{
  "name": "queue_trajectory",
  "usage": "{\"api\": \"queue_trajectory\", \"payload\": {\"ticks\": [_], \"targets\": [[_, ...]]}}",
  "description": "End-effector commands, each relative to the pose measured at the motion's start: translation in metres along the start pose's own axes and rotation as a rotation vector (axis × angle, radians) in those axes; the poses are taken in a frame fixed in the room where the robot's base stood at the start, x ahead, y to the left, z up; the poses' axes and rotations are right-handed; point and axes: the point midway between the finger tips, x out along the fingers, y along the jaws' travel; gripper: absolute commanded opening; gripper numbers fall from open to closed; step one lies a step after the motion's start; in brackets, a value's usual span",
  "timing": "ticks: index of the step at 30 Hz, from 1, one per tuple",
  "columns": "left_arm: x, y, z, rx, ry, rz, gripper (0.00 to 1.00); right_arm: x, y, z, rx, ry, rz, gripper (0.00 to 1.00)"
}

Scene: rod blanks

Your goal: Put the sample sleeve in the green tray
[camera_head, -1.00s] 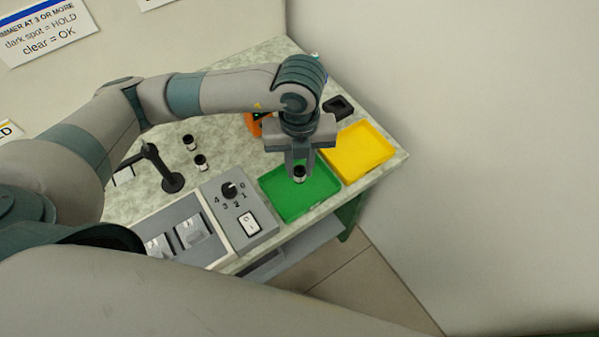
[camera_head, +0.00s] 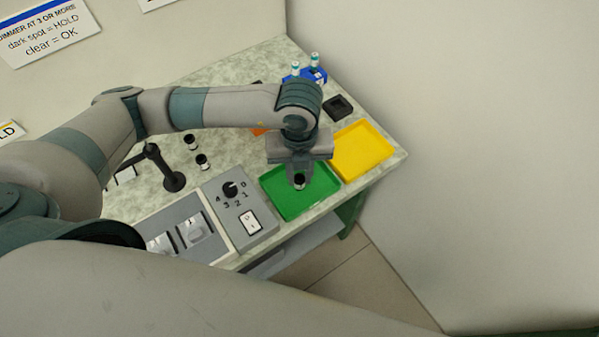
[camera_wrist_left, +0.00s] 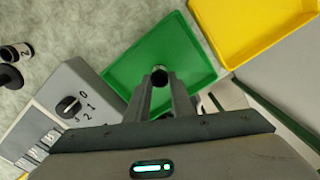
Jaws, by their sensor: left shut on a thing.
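My left gripper (camera_head: 299,178) is over the green tray (camera_head: 322,193), shut on the sample sleeve (camera_head: 299,182), a small dark cylinder with a pale band. In the left wrist view the sleeve (camera_wrist_left: 159,76) shows between the fingertips, with the green tray (camera_wrist_left: 125,72) below and around it. I cannot tell whether the sleeve touches the tray floor. My right gripper is not in view.
A yellow tray (camera_head: 362,150) adjoins the green tray on the right. A grey dial box (camera_head: 238,205) stands on its left. Two similar dark cylinders (camera_head: 190,142) and a black post stand farther left. A blue rack (camera_head: 305,76) with vials is at the back.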

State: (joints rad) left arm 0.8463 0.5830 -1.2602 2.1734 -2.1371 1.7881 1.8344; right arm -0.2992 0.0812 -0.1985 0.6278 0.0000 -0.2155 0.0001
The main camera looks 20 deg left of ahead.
Motion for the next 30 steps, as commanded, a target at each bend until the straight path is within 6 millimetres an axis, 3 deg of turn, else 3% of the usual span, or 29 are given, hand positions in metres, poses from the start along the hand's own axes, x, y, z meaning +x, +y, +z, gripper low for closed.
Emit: {"api": "queue_trajectory", "payload": {"ticks": [4,5,7,23,26,30], "targets": [[0.002,0.000,0.000,0.000,0.000,0.000,0.01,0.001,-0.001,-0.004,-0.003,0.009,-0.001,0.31],[0.001,0.000,0.000,0.000,0.000,0.000,0.23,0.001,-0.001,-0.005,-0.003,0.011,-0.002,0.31],[0.001,0.000,0.000,0.000,0.000,0.000,0.40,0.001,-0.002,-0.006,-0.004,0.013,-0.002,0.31],[-0.003,0.000,0.000,0.000,0.000,0.000,0.40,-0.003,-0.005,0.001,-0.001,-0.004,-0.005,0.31],[-0.013,-0.001,0.000,0.002,-0.001,-0.002,0.40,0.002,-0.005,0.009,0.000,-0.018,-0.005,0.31],[-0.035,-0.001,0.001,0.003,-0.003,-0.004,0.40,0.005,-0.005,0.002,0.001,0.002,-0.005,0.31]]}}
